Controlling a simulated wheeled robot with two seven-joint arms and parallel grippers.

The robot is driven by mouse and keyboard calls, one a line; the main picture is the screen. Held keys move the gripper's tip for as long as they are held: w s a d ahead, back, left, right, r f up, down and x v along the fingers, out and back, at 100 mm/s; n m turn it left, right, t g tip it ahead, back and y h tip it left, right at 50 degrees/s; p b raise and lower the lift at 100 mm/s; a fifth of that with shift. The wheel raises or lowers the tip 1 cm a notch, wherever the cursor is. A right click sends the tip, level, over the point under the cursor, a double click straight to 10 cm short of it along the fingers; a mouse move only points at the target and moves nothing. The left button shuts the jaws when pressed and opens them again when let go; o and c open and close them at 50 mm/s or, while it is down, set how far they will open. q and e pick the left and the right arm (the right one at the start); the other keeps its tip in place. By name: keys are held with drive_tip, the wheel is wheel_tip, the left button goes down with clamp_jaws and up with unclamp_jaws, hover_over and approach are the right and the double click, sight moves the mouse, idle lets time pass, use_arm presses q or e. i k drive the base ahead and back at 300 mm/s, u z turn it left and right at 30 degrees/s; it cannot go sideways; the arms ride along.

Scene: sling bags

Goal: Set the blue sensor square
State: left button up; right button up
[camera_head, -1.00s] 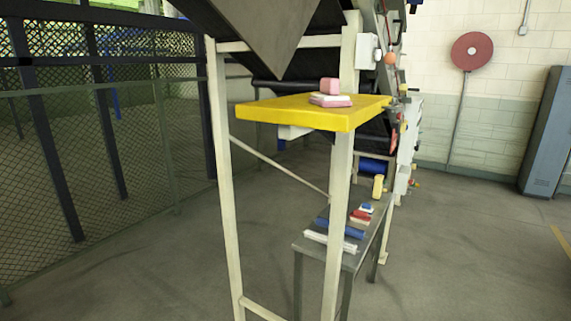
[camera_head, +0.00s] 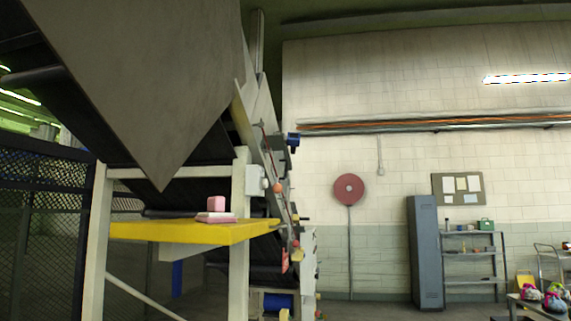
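A small blue block-like part (camera_head: 293,140) sticks out from the upper right side of the inclined conveyor frame; I cannot tell whether it is the blue sensor square. An orange round knob (camera_head: 278,187) and a white box (camera_head: 256,180) are on the same frame below it. A blue cylinder (camera_head: 278,301) shows low under the conveyor. Neither of my grippers is in view.
A grey locker (camera_head: 425,252), a shelf (camera_head: 468,253) and a table with colourful bags (camera_head: 545,300) stand at the right.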

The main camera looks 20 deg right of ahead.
sight(293, 140)
drive_tip(key=k, duration=0.45)
drive_tip(key=z, duration=1.05)
drive_tip(key=i, duration=6.15)
drive_tip(key=u, duration=5)
